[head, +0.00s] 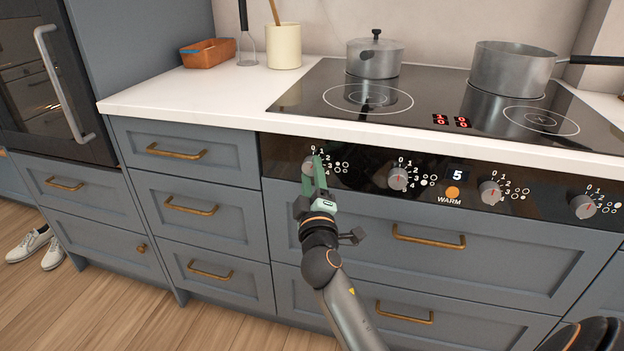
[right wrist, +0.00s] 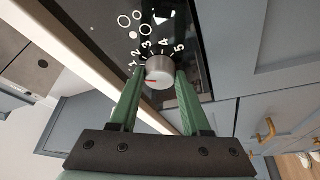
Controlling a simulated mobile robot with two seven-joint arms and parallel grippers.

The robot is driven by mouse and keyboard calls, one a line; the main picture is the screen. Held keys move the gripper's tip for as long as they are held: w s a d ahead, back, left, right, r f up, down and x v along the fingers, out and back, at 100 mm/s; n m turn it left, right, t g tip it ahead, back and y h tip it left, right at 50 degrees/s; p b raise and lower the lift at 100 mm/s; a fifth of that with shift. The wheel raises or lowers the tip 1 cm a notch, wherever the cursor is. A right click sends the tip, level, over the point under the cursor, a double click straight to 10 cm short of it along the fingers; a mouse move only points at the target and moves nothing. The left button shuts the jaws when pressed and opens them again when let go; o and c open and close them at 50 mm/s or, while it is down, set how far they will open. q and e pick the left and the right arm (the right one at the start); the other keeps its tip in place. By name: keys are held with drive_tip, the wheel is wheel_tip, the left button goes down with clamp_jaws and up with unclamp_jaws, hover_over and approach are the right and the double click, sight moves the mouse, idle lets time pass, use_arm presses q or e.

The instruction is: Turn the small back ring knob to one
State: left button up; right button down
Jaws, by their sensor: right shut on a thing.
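The leftmost knob (head: 309,168) is on the black control panel below the cooktop, with ring symbols at its right. In the right wrist view it is a round grey knob (right wrist: 159,71) with a red pointer line toward the low end of its printed scale. My right gripper (head: 313,173) has its green fingers on both sides of this knob and is shut on it. The fingers partly hide the knob in the head view. On the cooktop's red display (head: 451,121), the upper left digit seems to read 1 and the others 0. My left gripper is not in view.
More knobs follow to the right: second (head: 398,178), third (head: 490,191) and fourth (head: 583,206). An orange WARM button (head: 453,192) sits between two of them. A lidded pot (head: 375,60) and a saucepan (head: 512,68) stand on the cooktop. Drawer handles (head: 428,237) protrude below.

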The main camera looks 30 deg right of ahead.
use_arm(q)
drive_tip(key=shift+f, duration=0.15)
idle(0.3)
use_arm(e)
drive_tip(key=shift+c, duration=1.8)
unclamp_jaws()
drive_tip(key=shift+s+f, duration=0.1)
